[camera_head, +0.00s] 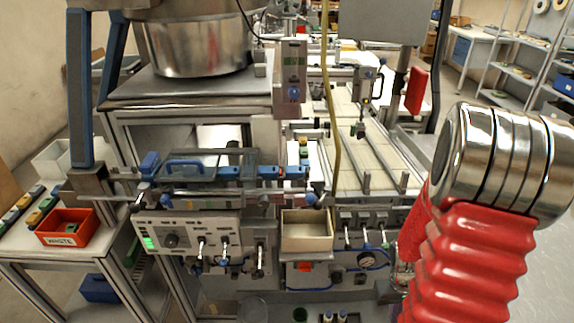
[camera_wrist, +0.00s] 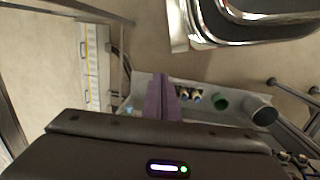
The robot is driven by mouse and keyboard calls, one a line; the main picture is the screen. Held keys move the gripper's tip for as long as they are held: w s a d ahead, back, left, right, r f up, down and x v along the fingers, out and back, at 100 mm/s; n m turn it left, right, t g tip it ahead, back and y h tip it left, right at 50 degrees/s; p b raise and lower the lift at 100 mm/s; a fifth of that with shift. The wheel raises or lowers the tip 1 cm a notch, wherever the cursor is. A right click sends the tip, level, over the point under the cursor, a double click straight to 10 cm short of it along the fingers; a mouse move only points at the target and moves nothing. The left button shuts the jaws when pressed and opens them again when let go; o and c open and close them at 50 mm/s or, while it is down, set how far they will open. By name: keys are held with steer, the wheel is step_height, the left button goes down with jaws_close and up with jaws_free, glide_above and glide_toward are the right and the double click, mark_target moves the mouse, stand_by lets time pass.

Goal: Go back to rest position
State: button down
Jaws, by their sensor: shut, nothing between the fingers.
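My gripper (camera_wrist: 161,97) shows in the wrist view, with two purple fingers close together and nothing between them. It is over a grey shelf or tray (camera_wrist: 225,118) that lies farther off; I see no contact. In the head view my gripper is not visible. A red ribbed sleeve with chrome rings, part of my arm, fills the right side there.
A machine bench stands ahead, with a steel bowl (camera_head: 197,45), a control panel (camera_head: 180,238) and an open cream box (camera_head: 306,232). A red WASTE bin (camera_head: 66,228) is on the left side table. The tray holds small bottles, a green ring (camera_wrist: 220,103) and a grey cup (camera_wrist: 264,114).

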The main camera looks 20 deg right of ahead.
steer(key=w+a+r+n+t, duration=0.1)
steer(key=a+r+t, duration=0.2)
steer(key=a+r, duration=1)
steer(key=w+a+r+n+t+y, duration=0.1)
steer(key=a+r+n+t, duration=0.1)
steer(key=a+r, duration=1)
step_height(320, 180, up, 7)
steer(key=shift+a+r+t, duration=0.1)
steer(key=shift+a+t, duration=0.3)
steer(key=shift+t, duration=0.4)
steer(key=shift+w+d, duration=0.1)
steer(key=shift+w, duration=0.05)
